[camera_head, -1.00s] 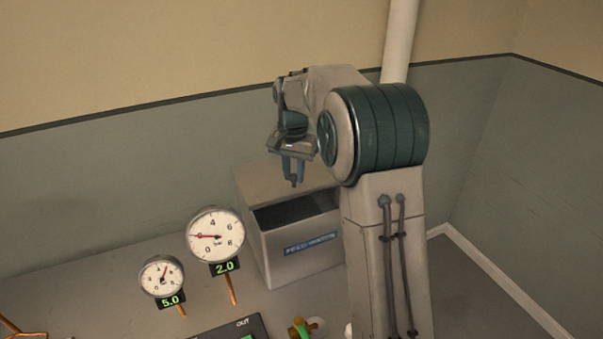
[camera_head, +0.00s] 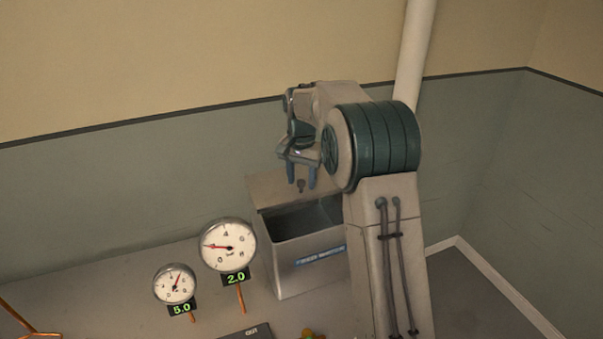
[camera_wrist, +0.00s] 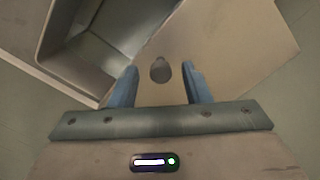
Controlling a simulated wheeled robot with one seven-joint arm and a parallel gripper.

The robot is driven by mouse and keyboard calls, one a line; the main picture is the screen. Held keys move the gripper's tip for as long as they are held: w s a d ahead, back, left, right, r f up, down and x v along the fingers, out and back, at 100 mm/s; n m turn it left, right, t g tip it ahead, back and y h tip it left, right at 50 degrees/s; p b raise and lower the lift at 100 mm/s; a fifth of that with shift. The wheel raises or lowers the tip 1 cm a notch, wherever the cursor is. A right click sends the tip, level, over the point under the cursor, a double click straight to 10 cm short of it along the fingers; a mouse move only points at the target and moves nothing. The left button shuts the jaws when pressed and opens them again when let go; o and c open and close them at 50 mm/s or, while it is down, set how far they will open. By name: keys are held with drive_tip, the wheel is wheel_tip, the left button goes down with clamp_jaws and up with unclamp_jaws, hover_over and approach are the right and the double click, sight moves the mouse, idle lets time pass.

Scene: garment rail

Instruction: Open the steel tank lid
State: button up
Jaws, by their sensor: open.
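The steel tank (camera_head: 285,268) is a grey box with a blue label on its front. Its lid (camera_head: 265,187) is raised at the back, leaving the top of the tank open. A dark knob (camera_head: 301,187) sits on the lid. My gripper (camera_head: 301,178) is open above the lid, with its fingers apart on either side of the knob. In the wrist view, the knob (camera_wrist: 160,70) shows between my open fingers (camera_wrist: 159,74), with a gap on both sides. The tank opening shows at upper left there. My arm hides the tank's right side.
Two round gauges, marked 2.0 (camera_head: 229,245) and 5.0 (camera_head: 174,284), stand left of the tank on the grey bench (camera_head: 110,292). A pale pipe (camera_head: 413,55) runs up the wall behind my arm. A copper pipe (camera_head: 18,320) shows at lower left.

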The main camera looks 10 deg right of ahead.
wheel_tip(320, 180, up, 14)
drive_tip(key=shift+b, duration=0.45)
drive_tip(key=shift+s, duration=0.15)
drive_tip(key=s+d+f+n+t+b, duration=0.15)
drive_tip(key=s+n, duration=0.25)
drive_tip(key=s, duration=1.4)
drive_tip(key=s+f+n+t, duration=0.1)
drive_tip(key=s+f, duration=0.4)
drive_tip(key=s, duration=0.2)
drive_tip(key=s+f+n+t, duration=0.1)
drive_tip(key=s+f, duration=0.5)
drive_tip(key=s, duration=0.2)
drive_tip(key=shift+s+d+n, duration=0.3)
drive_tip(key=shift+d+n, duration=0.1)
